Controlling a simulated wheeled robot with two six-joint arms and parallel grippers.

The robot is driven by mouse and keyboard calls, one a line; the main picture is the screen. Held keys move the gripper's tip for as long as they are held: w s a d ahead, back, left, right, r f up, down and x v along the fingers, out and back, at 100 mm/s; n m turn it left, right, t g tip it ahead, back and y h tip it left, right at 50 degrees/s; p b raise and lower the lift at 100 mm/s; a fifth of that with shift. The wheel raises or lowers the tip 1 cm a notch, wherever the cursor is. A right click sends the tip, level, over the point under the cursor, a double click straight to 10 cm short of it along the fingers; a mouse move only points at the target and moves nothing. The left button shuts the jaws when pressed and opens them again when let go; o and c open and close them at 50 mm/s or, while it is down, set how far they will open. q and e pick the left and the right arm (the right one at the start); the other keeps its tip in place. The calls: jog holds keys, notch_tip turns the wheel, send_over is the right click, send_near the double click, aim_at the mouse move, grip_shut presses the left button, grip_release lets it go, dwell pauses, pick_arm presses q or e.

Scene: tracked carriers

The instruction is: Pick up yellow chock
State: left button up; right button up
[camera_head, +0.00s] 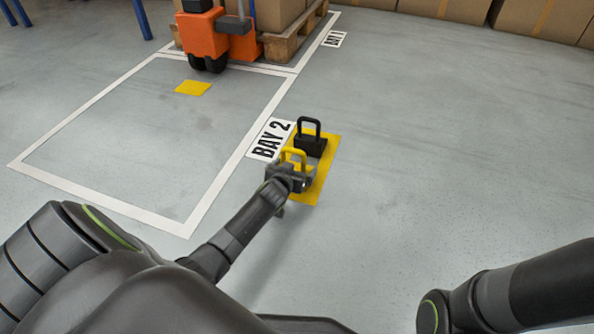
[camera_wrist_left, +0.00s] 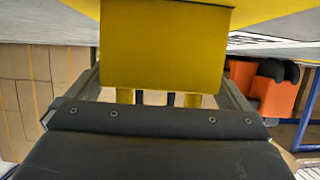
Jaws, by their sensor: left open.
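The yellow chock (camera_head: 293,154) stands on a yellow floor patch (camera_head: 321,184) beside the BAY 2 label. In the head view its handle loop shows above my left gripper (camera_head: 290,180), which hides most of its body. In the left wrist view the yellow chock (camera_wrist_left: 165,48) fills the upper middle, with its handle posts pointing down in the picture. My left gripper's fingers (camera_wrist_left: 161,92) are apart, one on each side of the handle posts. I cannot tell whether they touch it. My right gripper is out of view.
A black chock (camera_head: 310,143) stands just behind the yellow one on the same patch. The BAY 2 label (camera_head: 270,139) lies to the left. An orange carrier (camera_head: 205,36) and a loaded pallet (camera_head: 285,43) stand farther back. The floor to the right is clear.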

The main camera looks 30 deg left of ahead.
pick_arm(q)
jog(key=c, duration=0.9)
jog(key=shift+c, duration=0.7)
jog(key=shift+r, duration=0.1)
